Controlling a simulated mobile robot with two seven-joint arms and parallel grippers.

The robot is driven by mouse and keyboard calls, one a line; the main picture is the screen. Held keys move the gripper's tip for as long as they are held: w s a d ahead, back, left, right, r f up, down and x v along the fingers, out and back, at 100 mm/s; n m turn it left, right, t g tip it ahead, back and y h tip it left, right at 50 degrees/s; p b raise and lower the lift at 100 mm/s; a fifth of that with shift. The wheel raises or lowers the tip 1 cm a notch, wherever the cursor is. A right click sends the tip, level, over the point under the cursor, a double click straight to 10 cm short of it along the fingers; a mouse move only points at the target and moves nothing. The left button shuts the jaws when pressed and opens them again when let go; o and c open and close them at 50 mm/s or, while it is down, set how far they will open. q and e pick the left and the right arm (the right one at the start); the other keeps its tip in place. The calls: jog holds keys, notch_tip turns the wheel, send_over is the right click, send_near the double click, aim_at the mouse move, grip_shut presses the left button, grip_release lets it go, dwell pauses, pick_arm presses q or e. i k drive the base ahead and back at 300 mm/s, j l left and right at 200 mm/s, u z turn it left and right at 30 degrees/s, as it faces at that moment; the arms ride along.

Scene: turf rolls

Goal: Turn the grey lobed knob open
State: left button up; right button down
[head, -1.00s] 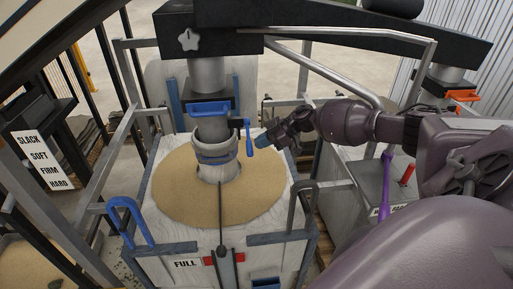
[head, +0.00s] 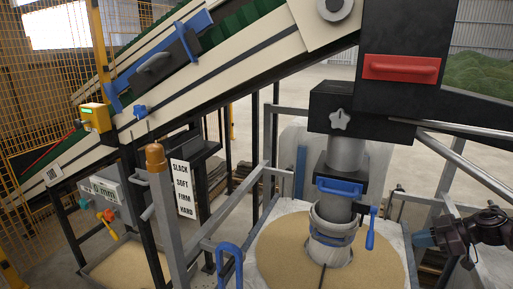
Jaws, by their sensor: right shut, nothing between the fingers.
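The grey lobed knob (head: 340,119) is star-shaped and sits on the front of a black box (head: 318,97) above the grey spout (head: 345,155). It shows in full and nothing touches it. My right gripper (head: 424,240) is at the right edge, below and to the right of the knob and well apart from it. My left gripper is not in view.
A blue handle (head: 340,187) and a hanging blue lever (head: 371,229) are on the spout below the knob. A red handle (head: 401,68) is to its upper right. A sloping conveyor (head: 220,75) fills the upper left. A sand-topped bag (head: 280,255) stands below.

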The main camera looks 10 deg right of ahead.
aim_at(339, 120)
jog(key=k+j, duration=0.35)
jog(key=j, duration=0.15)
jog(key=k+j, duration=0.35)
jog(key=j, duration=0.2)
